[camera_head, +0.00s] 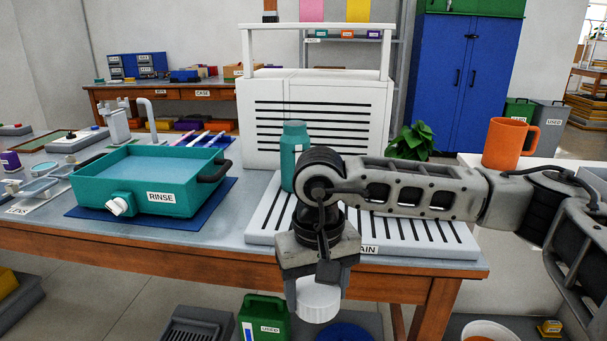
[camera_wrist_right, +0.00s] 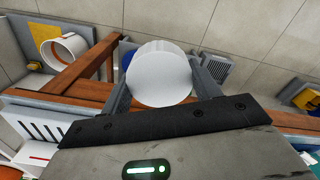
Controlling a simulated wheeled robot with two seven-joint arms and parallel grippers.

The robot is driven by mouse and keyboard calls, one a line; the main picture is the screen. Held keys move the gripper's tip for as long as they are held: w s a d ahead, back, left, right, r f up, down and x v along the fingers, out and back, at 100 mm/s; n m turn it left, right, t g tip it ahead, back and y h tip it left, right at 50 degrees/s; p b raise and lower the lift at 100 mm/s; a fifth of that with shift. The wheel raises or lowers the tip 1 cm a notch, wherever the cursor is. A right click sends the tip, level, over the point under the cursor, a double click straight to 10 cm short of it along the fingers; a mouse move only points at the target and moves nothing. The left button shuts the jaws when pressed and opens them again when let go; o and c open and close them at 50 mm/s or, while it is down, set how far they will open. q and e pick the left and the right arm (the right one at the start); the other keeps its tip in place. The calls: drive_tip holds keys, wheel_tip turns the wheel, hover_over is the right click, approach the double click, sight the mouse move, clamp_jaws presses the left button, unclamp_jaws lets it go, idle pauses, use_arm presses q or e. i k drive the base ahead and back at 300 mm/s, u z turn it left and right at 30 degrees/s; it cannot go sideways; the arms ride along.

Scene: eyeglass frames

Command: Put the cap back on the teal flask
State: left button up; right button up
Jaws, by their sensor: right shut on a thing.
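The teal flask (camera_head: 294,150) stands upright on the white slotted drain board (camera_head: 425,232), partly hidden by my right arm. My right gripper (camera_head: 318,285) points down in front of the table's front edge. It is shut on a white round cap (camera_head: 317,302), which hangs below the fingers, clear of the table. In the right wrist view the cap (camera_wrist_right: 160,74) sits between the two fingers (camera_wrist_right: 160,88). The cap is apart from the flask, nearer to me and lower. My left gripper is not in view.
A teal rinse tub (camera_head: 150,180) stands on a blue mat at the left. A white slatted unit (camera_head: 315,115) stands behind the flask. An orange mug (camera_head: 508,143) is at the right. A green bin (camera_head: 264,317) is below the table (camera_head: 190,248).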

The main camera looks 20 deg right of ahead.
sight(295, 139)
drive_tip(key=u, duration=0.75)
drive_tip(key=k, duration=0.65)
drive_tip(key=z, duration=1.2)
drive_tip(key=i, duration=0.5)
